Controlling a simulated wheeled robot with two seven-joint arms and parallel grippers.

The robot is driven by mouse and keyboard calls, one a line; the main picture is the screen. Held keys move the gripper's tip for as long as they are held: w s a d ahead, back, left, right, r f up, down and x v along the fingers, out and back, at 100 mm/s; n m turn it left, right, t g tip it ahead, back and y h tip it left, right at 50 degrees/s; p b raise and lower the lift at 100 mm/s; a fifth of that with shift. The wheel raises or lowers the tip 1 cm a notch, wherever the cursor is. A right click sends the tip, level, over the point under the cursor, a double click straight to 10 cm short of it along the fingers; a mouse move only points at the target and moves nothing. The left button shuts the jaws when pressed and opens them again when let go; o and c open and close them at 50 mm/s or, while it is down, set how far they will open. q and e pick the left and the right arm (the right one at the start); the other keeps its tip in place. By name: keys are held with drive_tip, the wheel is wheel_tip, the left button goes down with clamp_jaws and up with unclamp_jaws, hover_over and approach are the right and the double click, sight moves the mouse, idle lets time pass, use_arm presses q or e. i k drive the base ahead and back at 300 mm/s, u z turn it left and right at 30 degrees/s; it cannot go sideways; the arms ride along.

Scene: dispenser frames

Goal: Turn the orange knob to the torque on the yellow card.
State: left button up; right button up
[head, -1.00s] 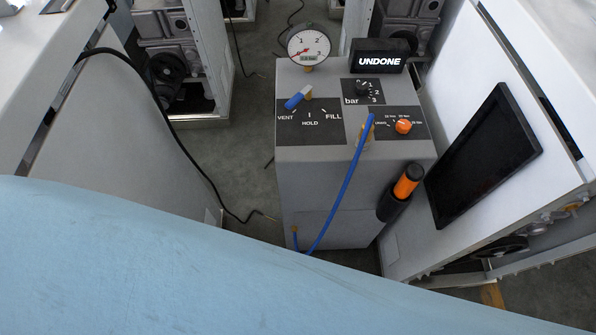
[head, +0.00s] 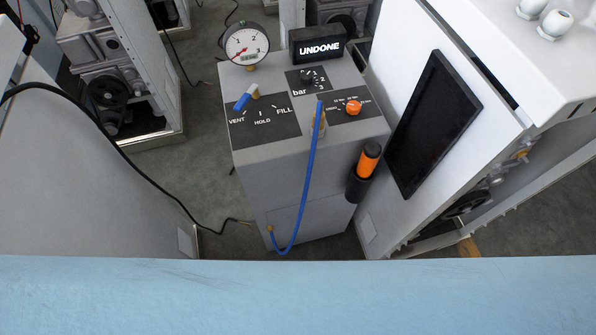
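The orange knob (head: 353,108) sits on a black label plate at the right of the grey cabinet's top (head: 262,83). Small white torque marks surround it, too small to read surely. No yellow card shows in the head view. Neither of my grippers is in view.
The cabinet also bears a gauge (head: 246,43), an UNDONE sign (head: 318,44), a black bar knob (head: 307,76) and a blue-handled valve (head: 244,100). A blue hose (head: 309,180) hangs down its front. An orange-and-black tool (head: 368,160) is holstered there. A light-blue surface (head: 300,295) fills the foreground.

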sight(353, 107)
drive_tip(key=z, duration=0.45)
drive_tip(key=k, duration=1.55)
drive_tip(key=u, duration=0.25)
